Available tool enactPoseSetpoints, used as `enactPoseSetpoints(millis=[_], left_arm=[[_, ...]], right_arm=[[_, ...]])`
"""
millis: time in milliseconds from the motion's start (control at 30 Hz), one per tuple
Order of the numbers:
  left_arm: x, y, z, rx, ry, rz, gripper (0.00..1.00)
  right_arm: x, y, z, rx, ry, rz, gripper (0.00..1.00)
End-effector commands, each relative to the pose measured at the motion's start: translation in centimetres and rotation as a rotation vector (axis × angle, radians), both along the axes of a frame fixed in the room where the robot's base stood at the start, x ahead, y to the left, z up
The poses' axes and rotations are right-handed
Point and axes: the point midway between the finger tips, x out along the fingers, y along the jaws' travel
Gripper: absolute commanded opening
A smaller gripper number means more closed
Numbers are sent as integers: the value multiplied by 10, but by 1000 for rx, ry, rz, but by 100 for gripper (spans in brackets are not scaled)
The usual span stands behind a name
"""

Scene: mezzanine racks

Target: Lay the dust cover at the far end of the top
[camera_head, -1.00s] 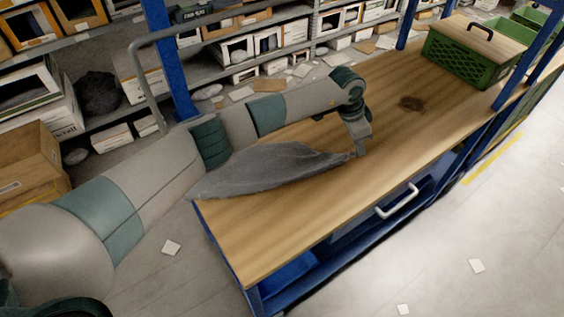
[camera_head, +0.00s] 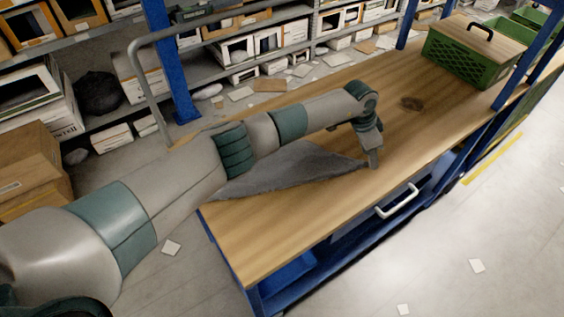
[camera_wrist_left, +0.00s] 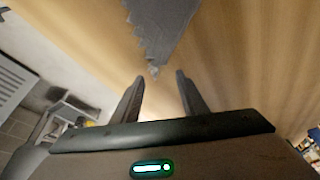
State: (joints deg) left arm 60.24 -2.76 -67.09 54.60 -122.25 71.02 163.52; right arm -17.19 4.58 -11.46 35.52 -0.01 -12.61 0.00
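The dust cover (camera_head: 290,168) is a dark grey cloth, spread in a tapering shape on the near end of the wooden top (camera_head: 290,235). My forearm hides part of it. Its pointed corner reaches my left gripper (camera_head: 373,161), which is low over the top. In the left wrist view the fingers of the left gripper (camera_wrist_left: 158,85) stand apart with a clear gap. The jagged tip of the dust cover (camera_wrist_left: 165,30) lies just beyond the fingertips, with no cloth seen clamped. My right gripper is not in view.
A green crate (camera_head: 463,62) with a wooden lid and black handle stands at the far end of the top. Blue posts (camera_head: 168,60) rise beside the top. The top between cover and crate is bare. Loaded shelves (camera_head: 255,45) stand behind.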

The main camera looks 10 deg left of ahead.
Motion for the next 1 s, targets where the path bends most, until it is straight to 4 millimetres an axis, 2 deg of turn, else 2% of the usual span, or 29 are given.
enactPoseSetpoints(millis=[300,700,1000], left_arm=[[0,0,2,0,0,0,39],[2,-11,30,-1,0,0,39],[2,-12,30,0,0,0,39]], right_arm=[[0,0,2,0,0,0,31],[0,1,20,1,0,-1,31],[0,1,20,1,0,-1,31]])
